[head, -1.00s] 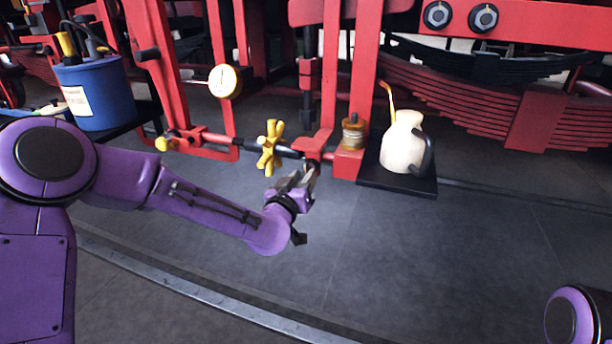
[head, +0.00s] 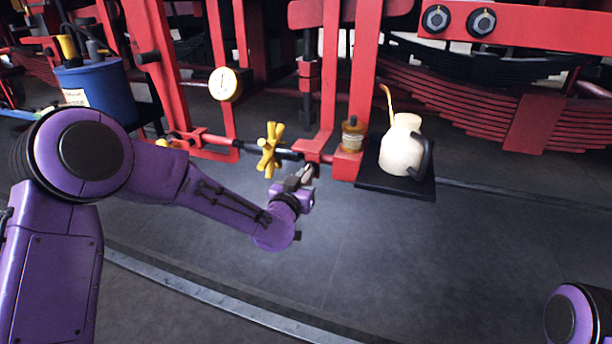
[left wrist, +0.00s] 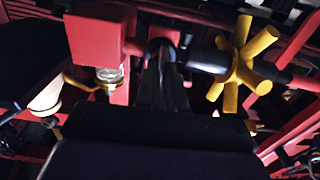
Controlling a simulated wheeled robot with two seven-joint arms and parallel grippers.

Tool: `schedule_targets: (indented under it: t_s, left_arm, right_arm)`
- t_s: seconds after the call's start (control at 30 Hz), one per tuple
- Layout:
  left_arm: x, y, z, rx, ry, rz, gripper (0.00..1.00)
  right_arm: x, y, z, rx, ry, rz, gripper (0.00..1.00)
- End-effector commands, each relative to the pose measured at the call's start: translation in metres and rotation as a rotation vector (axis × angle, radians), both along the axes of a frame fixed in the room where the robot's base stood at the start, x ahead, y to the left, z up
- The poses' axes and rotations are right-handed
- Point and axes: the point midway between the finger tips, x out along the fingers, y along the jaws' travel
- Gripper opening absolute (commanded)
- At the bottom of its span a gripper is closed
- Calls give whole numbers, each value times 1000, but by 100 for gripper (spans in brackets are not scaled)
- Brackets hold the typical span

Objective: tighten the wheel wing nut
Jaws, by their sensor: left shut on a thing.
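The yellow spoked wheel (head: 269,150) sits on a dark horizontal rod left of the red bracket (head: 314,147). It shows at the upper right of the left wrist view (left wrist: 238,65). My left gripper (head: 306,172) reaches up from below at the bracket, right of the wheel and apart from it. In the left wrist view its dark fingers (left wrist: 160,75) are closed on a small dark part beside the rod end, which I take for the wheel wing nut. The fingers and shadow hide most of it. My right gripper is out of view.
A glass oil cup (head: 353,136) stands on the red block right of my gripper. A cream jug (head: 402,146) stands on a black shelf (head: 398,184). A round gauge (head: 224,84) and a blue can (head: 97,90) are at left. The floor below is clear.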

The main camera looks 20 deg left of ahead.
Motion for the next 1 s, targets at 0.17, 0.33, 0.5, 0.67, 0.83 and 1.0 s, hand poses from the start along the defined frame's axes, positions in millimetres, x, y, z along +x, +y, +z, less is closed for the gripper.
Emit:
schedule_targets:
  t_s: [0.17, 0.33, 0.5, 0.67, 0.83, 1.0]
  left_arm:
    - [0, -1, -1, 32, 0, -2, 0]
    - [0, -1, -1, 31, 0, -1, 15]
    - [0, 0, 0, 29, -1, -1, 34]
    - [-1, 0, 0, 28, -1, -1, 34]
    - [-20, 0, -1, 29, 0, -2, 34]
    - [-62, 1, -1, 31, 0, -3, 34]
  right_arm:
    - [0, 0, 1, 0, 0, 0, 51]
    - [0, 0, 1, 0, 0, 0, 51]
    - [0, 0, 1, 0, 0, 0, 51]
    - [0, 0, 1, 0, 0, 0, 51]
    - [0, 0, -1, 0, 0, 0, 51]
    - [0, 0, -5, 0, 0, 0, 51]
